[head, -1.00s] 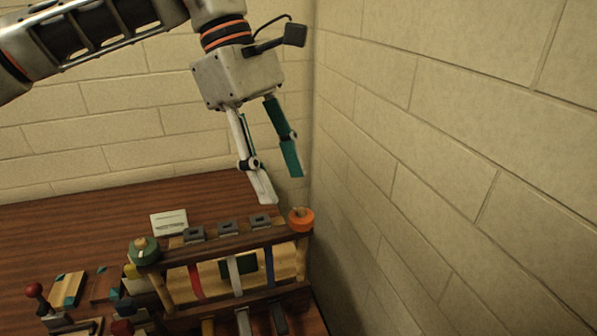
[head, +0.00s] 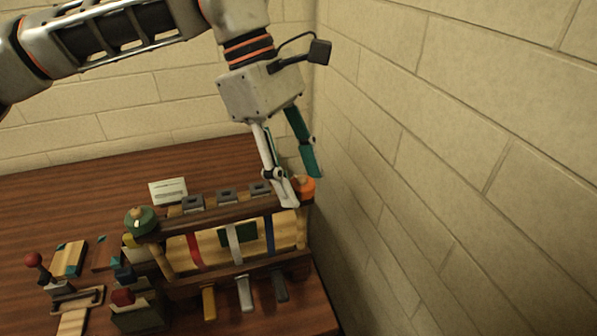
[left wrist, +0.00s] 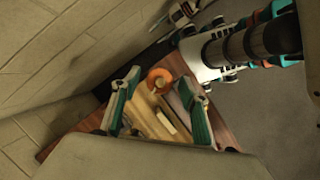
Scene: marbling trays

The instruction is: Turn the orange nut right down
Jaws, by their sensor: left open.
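The orange nut (head: 307,186) sits at the right end of the wooden press (head: 225,225), on its top bar, opposite a green nut (head: 140,221) at the left end. My left gripper (head: 302,187) is open and points down at the orange nut. Its pale finger stands in front of the nut and hides part of it; its teal finger ends close to the nut's right side. In the left wrist view the orange nut (left wrist: 160,80) shows as a ring between the two spread fingertips. Whether the fingers touch it I cannot tell. My right gripper is out of view.
A stone-block wall (head: 440,170) rises close to the right of the press. A white card (head: 168,190) stands behind the press. A red-knobbed lever (head: 32,260) and wooden blocks lie at left. The table's back left is clear.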

